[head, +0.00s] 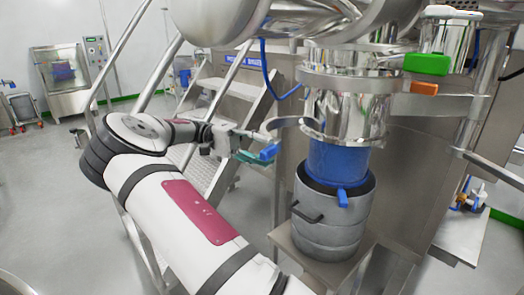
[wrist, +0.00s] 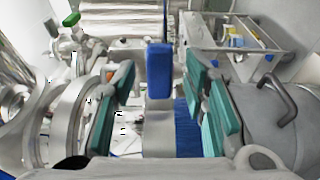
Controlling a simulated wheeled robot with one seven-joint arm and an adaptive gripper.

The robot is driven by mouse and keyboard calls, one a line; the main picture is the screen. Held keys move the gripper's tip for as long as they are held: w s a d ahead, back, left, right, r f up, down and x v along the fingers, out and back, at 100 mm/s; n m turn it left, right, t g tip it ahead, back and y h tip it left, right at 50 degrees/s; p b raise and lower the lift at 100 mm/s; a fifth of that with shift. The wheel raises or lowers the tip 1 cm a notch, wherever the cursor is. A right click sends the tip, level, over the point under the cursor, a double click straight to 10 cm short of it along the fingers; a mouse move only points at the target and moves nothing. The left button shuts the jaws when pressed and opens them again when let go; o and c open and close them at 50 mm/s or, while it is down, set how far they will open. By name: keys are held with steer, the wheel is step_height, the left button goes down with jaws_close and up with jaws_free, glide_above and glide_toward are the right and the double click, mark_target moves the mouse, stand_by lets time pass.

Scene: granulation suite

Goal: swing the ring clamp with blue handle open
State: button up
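The ring clamp (head: 290,121) is a metal band at the bottom of the chrome pipe, above the blue sleeve (head: 336,162). A curved part of it stands out to the left, apart from the pipe, so it looks at least partly swung open. Its blue handle (head: 268,152) hangs at the left, just by my gripper (head: 250,157). In the wrist view the blue handle (wrist: 158,70) is between the two teal fingers of my gripper (wrist: 163,105), with gaps on both sides. My gripper is open. The clamp's hinge cannot be made out.
Green (head: 427,63) and orange (head: 424,87) handles are on the right. Metal stairs (head: 212,125) rise behind my arm. Open floor lies at the left.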

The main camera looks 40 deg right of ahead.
steer(key=o, duration=0.9)
step_height(320, 180, up, 8)
steer(key=shift+f, duration=0.25)
steer(key=shift+s+a+r, duration=0.1)
steer(key=shift+r, duration=0.65)
steer(key=c, duration=0.7)
steer(key=shift+r, duration=0.25)
steer(key=shift+c, duration=1)
steer(key=shift+r, duration=0.3)
